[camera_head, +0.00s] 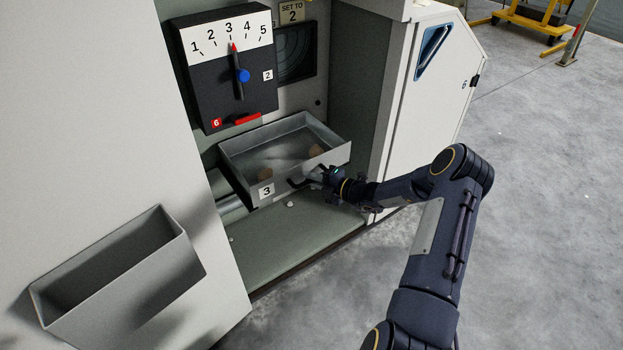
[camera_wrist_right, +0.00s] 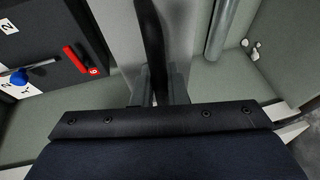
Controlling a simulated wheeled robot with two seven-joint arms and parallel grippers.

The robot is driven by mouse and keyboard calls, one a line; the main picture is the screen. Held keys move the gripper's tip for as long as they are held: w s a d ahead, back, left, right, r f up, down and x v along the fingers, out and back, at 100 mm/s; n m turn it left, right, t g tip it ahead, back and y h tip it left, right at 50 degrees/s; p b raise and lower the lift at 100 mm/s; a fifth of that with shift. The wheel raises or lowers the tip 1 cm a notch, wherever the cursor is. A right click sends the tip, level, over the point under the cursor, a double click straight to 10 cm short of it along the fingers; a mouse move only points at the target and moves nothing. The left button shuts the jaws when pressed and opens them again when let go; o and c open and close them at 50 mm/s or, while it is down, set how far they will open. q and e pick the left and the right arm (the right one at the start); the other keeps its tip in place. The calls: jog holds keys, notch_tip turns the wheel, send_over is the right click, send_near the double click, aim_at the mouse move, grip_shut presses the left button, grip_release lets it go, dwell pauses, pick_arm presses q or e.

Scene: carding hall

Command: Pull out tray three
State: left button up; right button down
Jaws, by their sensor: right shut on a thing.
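Tray three (camera_head: 235,157) is a grey metal drawer with a white label "3" on its front, in the recess of the machine. In the right wrist view the handle (camera_wrist_right: 153,45) runs between the fingers (camera_wrist_right: 160,88). My left gripper is in neither view.
Above the tray hangs a black dial box (camera_head: 225,90) with numbers 1 to 5, its pointer at 3. A "SET TO 2" sign (camera_head: 292,12) is behind. A grey open bin (camera_head: 120,275) is fixed on the left panel. A door (camera_head: 430,100) stands at right; small pale bits lie on the ledge below.

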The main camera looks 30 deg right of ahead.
jog(key=s+d+p, duration=0.1)
jog(key=s+p, duration=0.7)
jog(key=s, duration=1.3)
jog(key=shift+d+p, duration=0.3)
jog(key=shift+p, duration=0.1)
jog(key=c, duration=1.5)
grip_release()
jog(key=shift+o, duration=0.2)
jog(key=p+v, duration=0.1)
jog(key=v, duration=0.7)
